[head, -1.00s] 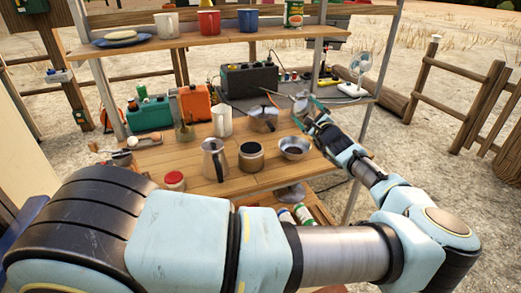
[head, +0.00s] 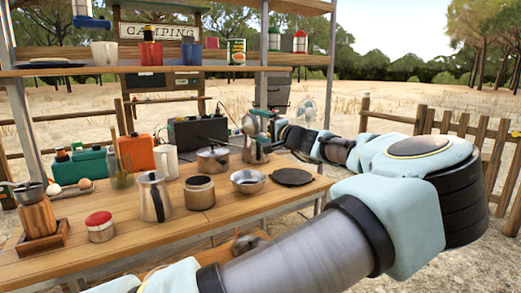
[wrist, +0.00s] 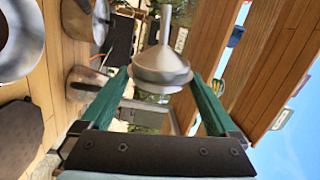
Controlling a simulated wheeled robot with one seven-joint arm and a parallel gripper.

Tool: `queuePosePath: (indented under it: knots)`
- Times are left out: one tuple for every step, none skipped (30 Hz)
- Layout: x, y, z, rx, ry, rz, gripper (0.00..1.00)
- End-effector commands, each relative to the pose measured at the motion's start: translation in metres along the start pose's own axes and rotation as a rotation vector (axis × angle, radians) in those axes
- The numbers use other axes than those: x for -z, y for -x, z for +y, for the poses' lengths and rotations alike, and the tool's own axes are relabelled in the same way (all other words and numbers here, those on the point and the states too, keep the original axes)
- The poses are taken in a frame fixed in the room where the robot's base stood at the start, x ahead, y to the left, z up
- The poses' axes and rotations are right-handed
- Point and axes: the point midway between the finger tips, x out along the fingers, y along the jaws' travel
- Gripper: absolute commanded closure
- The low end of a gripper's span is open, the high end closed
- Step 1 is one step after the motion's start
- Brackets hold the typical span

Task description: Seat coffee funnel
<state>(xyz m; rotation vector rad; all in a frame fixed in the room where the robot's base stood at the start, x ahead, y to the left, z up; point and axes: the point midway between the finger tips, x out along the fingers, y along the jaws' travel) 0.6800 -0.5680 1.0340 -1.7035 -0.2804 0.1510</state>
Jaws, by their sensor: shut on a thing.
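A silver metal funnel (wrist: 162,66) is held between the two green fingers of my gripper (wrist: 163,82) in the wrist view. In the head view the funnel (head: 250,124) is in my gripper (head: 264,126) at the back right of the table, above a metal pot (head: 256,152). I cannot tell whether the funnel touches this pot. An open-looking metal canister (head: 199,192) stands in the middle of the table. A tall metal pitcher (head: 154,197) stands to its left. The funnel's far side is hidden.
A metal bowl (head: 248,181), a dark round plate (head: 292,177) and a lidded saucepan (head: 212,158) stand near the gripper. A shelf (head: 150,67) spans above the table.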

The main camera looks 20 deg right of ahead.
Motion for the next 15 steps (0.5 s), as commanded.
queuePosePath:
  knots:
    - [-0.005, 0.000, 0.010, 0.001, 0.098, -0.019, 0.59]
    - [-0.008, -0.001, 0.009, 0.004, 0.160, -0.033, 0.59]
    - [-0.011, -0.001, 0.009, 0.008, 0.246, -0.049, 0.59]
    - [-0.014, -0.002, 0.007, 0.013, 0.311, -0.062, 0.59]
    - [-0.017, -0.003, 0.007, 0.017, 0.375, -0.075, 0.59]
    - [-0.022, -0.004, 0.006, 0.025, 0.458, -0.092, 0.59]
    - [-0.025, -0.004, 0.005, 0.030, 0.520, -0.104, 0.59]
    - [-0.028, -0.005, 0.005, 0.037, 0.578, -0.116, 0.59]
    - [-0.033, -0.006, 0.004, 0.046, 0.656, -0.132, 0.59]
    - [-0.037, -0.006, 0.003, 0.054, 0.709, -0.143, 0.59]
    - [-0.041, -0.007, 0.003, 0.062, 0.760, -0.154, 0.59]
    - [-0.046, -0.008, 0.003, 0.072, 0.823, -0.167, 0.59]
    - [-0.050, -0.009, 0.002, 0.081, 0.870, -0.177, 0.59]
    - [-0.055, -0.010, 0.002, 0.089, 0.911, -0.186, 0.59]
    - [-0.061, -0.011, 0.002, 0.100, 0.964, -0.198, 0.59]
